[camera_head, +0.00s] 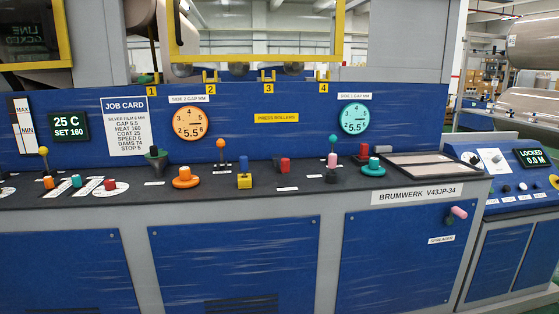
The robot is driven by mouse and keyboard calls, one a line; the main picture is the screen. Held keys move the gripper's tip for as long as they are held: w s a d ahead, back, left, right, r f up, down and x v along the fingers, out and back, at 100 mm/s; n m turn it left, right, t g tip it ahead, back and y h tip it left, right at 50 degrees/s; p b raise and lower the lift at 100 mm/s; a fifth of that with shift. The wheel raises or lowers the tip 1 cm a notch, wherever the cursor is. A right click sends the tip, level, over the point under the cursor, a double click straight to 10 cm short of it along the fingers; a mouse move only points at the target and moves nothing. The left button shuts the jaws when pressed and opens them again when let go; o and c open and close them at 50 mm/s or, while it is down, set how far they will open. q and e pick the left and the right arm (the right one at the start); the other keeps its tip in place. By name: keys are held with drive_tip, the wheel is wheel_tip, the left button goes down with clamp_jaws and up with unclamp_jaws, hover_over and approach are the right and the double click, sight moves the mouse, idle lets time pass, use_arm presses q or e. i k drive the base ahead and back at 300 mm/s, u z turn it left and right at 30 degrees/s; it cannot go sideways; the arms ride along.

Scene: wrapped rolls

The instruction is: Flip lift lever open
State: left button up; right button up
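Several levers stand on the dark console top of a blue machine. They include a yellow-ball lever (43,151) at the far left, an orange-ball lever (221,144) in the middle and a teal-ball lever (333,140) at the right. A dark lever (155,153) stands in a green-grey base, and a pink-topped control (332,160) stands below the teal ball. A pink handle (458,212) sticks out of the front panel by the SPREADER label. The small console labels are too small to read, so I cannot tell which is the lift lever. Neither gripper is in view.
Orange (186,178) and teal (373,169) knobs, a yellow-based blue switch (244,174) and red buttons crowd the console. Two dials (190,122) (355,118) sit on the upright panel. A side console (500,165) with a LOCKED display stands at the right.

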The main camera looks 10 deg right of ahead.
sight(282, 164)
drive_tip(key=u, duration=0.05)
drive_tip(key=i, duration=1.4)
drive_tip(key=u, duration=0.25)
